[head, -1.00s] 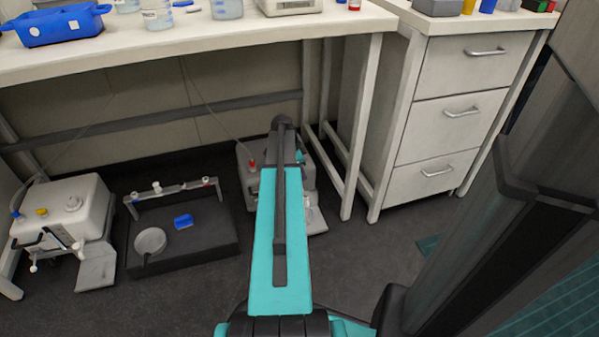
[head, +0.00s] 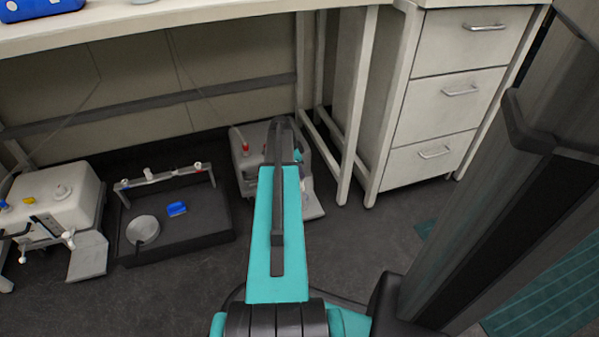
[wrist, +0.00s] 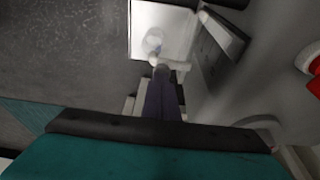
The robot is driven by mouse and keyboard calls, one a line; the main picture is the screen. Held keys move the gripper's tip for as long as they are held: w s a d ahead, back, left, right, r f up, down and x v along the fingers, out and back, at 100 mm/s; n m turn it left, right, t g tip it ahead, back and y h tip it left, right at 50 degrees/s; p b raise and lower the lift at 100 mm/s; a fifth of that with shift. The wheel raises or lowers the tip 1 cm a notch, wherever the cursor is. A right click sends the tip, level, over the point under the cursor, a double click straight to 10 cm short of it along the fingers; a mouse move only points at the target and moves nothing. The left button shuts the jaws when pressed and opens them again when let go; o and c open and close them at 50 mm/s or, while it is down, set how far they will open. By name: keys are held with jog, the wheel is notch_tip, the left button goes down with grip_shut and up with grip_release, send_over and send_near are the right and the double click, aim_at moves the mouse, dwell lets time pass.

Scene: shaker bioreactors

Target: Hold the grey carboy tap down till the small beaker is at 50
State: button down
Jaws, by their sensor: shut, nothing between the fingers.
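The grey carboy (head: 243,172) stands on the floor under the bench, partly hidden behind my arm in the head view. In the wrist view its pale tap (wrist: 180,66) juts from the carboy's side (wrist: 225,85). The small clear beaker (wrist: 153,40) stands on a white plate (wrist: 142,15) just beyond the tap. Its liquid level is too small to read. My gripper (wrist: 162,72) is shut and empty, its fingertips at the tap's near side. I cannot tell whether they touch or press it. My arm hides the gripper in the head view.
A whiter carboy (head: 60,195) with yellow and blue fittings stands at the left. Between the carboys is a dark tray (head: 190,240) with a round dish and a blue item. Bench legs (head: 352,110) and a drawer cabinet (head: 440,115) are close on the right. The front floor is clear.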

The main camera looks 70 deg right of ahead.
jog(key=shift+f, duration=0.1)
jog(key=shift+f+p, duration=0.4)
jog(key=shift+f, duration=0.7)
dwell(0.5)
jog(key=shift+r, duration=0.1)
jog(key=shift+p+v, duration=0.7)
jog(key=shift+v, duration=0.1)
jog(key=p+v, duration=0.5)
jog(key=v, duration=0.7)
jog(key=shift+s+d+r, duration=0.3)
jog(key=shift+r, duration=0.25)
